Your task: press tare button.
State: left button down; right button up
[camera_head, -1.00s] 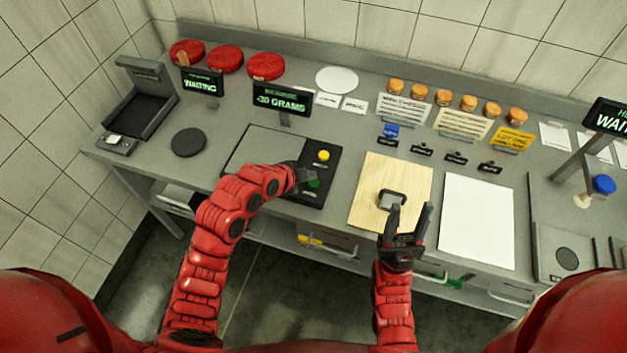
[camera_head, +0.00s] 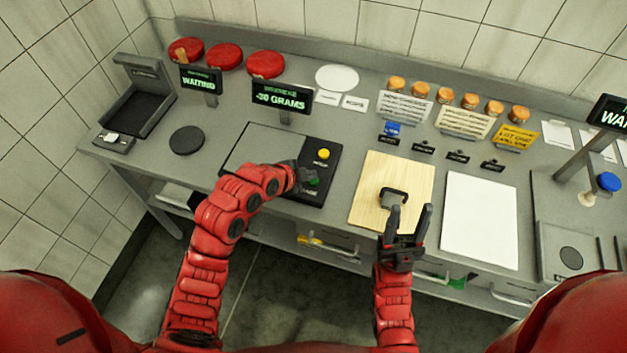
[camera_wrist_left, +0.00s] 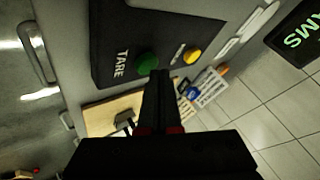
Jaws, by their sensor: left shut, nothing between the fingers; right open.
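The scale (camera_head: 262,150) stands on the counter with a black control panel on its right side. Its green TARE button (camera_head: 314,182) is beside the tip of my left gripper (camera_head: 304,179). The button also shows in the left wrist view (camera_wrist_left: 147,63), with the shut fingers (camera_wrist_left: 158,85) just short of it or over its edge; I cannot tell whether they touch. A yellow button (camera_head: 323,154) is further back on the panel. The scale display (camera_head: 281,98) reads about -30 grams. My right gripper (camera_head: 408,220) is open and empty at the front of the wooden board.
A wooden board (camera_head: 378,167) with a dark-handled tool (camera_head: 393,197) lies right of the scale, then a white sheet (camera_head: 480,220). Red cheese wheels (camera_head: 226,58) and several small jars (camera_head: 445,96) stand at the back.

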aim_at(309, 182)
pick_arm(q)
jog(key=shift+f+b, duration=0.4)
jog(key=shift+b, duration=0.2)
dwell(0.6)
jog(key=shift+r, duration=0.15)
dwell(0.3)
jog(key=shift+r, duration=0.65)
jog(key=shift+r+p, duration=0.6)
jog(key=shift+r, duration=1.95)
